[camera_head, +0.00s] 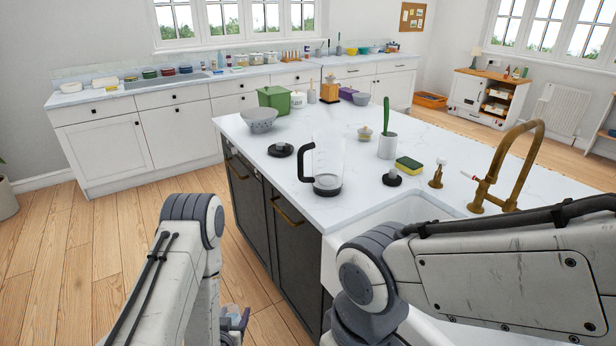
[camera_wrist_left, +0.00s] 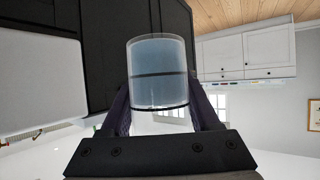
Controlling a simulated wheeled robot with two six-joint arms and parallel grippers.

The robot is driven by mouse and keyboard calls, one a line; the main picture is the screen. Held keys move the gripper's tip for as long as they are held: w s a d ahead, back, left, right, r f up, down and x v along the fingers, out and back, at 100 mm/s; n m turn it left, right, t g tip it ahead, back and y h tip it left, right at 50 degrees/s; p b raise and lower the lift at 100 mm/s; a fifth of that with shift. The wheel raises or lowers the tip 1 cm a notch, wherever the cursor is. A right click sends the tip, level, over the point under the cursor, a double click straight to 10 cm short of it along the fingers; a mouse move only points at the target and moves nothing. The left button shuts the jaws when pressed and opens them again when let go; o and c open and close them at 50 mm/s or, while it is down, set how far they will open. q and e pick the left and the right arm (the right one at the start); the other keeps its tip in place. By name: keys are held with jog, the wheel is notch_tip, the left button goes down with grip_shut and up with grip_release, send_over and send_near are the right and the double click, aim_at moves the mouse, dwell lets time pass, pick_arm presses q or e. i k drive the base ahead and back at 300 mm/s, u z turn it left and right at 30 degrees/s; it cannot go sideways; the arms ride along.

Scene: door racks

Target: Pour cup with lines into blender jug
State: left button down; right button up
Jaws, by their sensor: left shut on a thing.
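The blender jug (camera_head: 327,160) stands upright on the white island counter, clear with a black handle on its left and a dark base. My left gripper (camera_wrist_left: 160,105) is shut on the cup with lines (camera_wrist_left: 158,72), a clear bluish cup with dark bands around it. The fingers hold it from both sides. In the head view the left gripper (camera_head: 236,322) is low, beside the island's dark cabinets and below the counter top, mostly hidden behind my left arm. My right arm shows at the right, but its gripper does not.
Near the jug on the island (camera_head: 440,150) are a black lid (camera_head: 281,150), a small glass jar (camera_head: 365,133), a sponge (camera_head: 409,165) and a utensil pot (camera_head: 387,146). The brass faucet (camera_head: 515,165) rises at the right. Open floor lies left of the island.

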aim_at(327, 146)
jog(key=u, duration=1.3)
jog(key=i, duration=1.85)
jog(key=z, duration=2.15)
